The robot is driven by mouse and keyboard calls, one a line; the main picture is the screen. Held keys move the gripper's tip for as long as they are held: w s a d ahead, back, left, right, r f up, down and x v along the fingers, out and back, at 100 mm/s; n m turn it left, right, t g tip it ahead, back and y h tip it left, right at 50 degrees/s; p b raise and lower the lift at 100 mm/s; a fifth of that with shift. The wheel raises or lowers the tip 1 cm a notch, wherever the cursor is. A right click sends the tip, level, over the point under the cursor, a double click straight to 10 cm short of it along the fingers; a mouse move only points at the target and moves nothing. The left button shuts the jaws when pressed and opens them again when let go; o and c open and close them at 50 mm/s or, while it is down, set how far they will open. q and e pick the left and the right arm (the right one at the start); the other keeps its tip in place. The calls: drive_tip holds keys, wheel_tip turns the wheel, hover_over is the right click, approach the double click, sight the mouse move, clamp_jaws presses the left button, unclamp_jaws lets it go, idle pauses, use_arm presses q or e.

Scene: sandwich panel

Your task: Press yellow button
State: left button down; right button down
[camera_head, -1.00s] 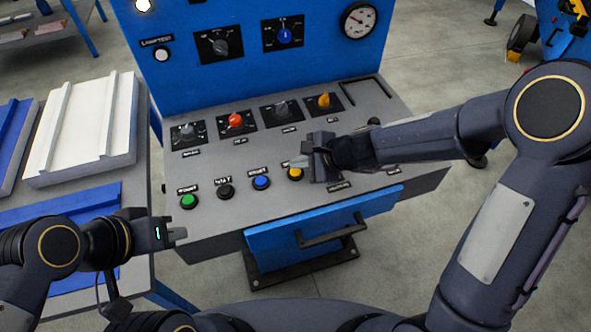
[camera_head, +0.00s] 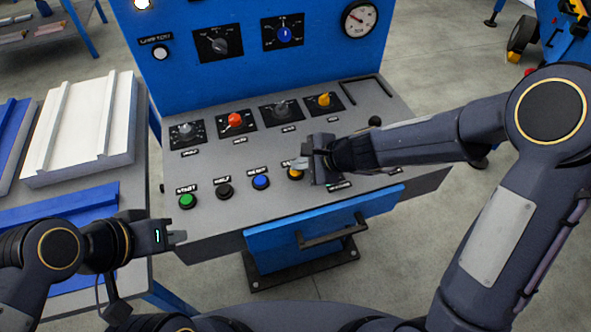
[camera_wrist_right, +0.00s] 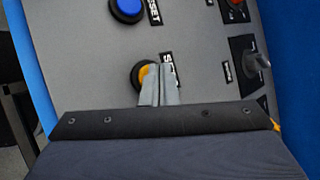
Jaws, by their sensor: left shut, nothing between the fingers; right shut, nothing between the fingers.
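The yellow button (camera_head: 294,174) sits at the right end of the row of push buttons on the grey sloped panel (camera_head: 225,228). My right gripper (camera_head: 299,164) is shut and empty, with its fingertips over the button, partly covering it. In the right wrist view, the shut fingers (camera_wrist_right: 158,84) overlap the right part of the yellow button (camera_wrist_right: 143,76), whose dark ring still shows. I cannot tell whether they touch. My left gripper (camera_head: 180,237) is shut and empty, off the left front edge of the panel.
Blue (camera_head: 261,182), black (camera_head: 225,191) and green (camera_head: 187,201) buttons lie left of the yellow one. Several knobs, including a red one (camera_head: 235,120) and a yellow one (camera_head: 323,100), stand behind. A drawer handle (camera_head: 332,232) juts out in front. White parts lie on the left table.

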sight(300, 173)
drive_tip(key=shift+f+b, duration=0.35)
drive_tip(key=shift+r, duration=0.1)
idle(0.5)
drive_tip(key=shift+r+p, duration=0.75)
drive_tip(key=shift+p, duration=0.05)
wheel_tip(300, 173, up, 5)
drive_tip(key=p, duration=0.4)
drive_tip(key=shift+p, duration=0.4)
